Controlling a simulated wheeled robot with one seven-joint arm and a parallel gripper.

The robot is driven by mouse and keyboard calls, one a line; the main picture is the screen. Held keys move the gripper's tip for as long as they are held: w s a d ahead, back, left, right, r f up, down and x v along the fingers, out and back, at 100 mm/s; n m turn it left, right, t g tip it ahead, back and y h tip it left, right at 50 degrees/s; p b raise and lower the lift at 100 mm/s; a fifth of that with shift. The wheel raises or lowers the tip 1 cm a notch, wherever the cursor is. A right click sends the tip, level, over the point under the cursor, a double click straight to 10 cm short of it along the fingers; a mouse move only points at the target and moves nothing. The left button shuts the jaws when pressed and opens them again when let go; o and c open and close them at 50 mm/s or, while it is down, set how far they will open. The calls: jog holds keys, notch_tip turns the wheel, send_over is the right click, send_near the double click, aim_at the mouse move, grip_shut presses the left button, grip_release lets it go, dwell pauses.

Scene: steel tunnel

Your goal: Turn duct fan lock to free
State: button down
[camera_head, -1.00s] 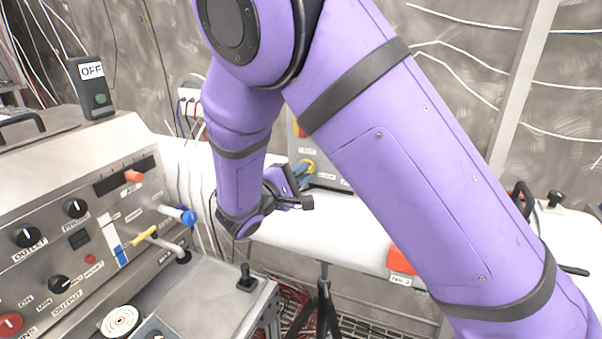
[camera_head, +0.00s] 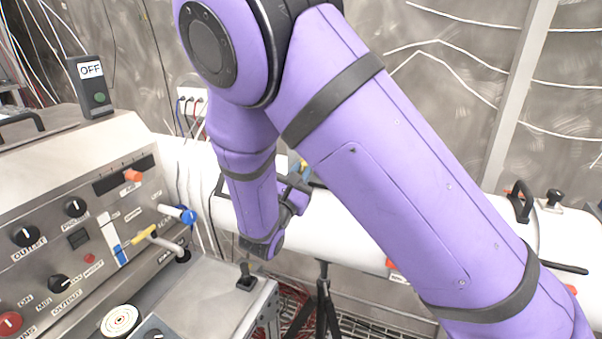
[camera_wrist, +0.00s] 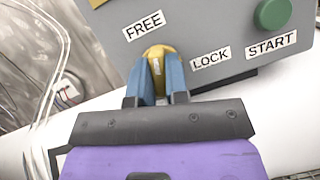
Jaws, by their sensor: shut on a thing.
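In the wrist view, a grey panel box (camera_wrist: 210,25) carries the labels FREE (camera_wrist: 144,24), LOCK (camera_wrist: 210,58) and START (camera_wrist: 270,45). A yellow knob (camera_wrist: 157,62) with a pale mark stands below FREE and to the left of LOCK. My gripper (camera_wrist: 158,82) is shut on the knob, with one blue finger on each side. The fingers cover much of the knob, and I cannot tell exactly where its mark points. In the head view my arm hides nearly all of this box and the knob.
A green round button (camera_wrist: 273,13) sits above START. A long white duct (camera_head: 340,235) runs behind my arm. At the left stands a control console (camera_head: 90,220) with knobs and levers, and an OFF switch box (camera_head: 92,87) on top. Loose cables hang on the steel wall.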

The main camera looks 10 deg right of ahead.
jog(key=shift+s+f+n+t+y, duration=0.1)
jog(key=shift+n+t+y, duration=0.25)
jog(key=shift+n, duration=0.65)
jog(key=shift+n+t+y, duration=0.25)
jog(key=shift+n+y, duration=0.1)
jog(key=shift+n, duration=0.95)
jog(key=c, duration=1.1)
grip_release()
jog(key=v, duration=1)
jog(key=shift+s+a+f, duration=0.15)
jog(key=shift+s, duration=0.15)
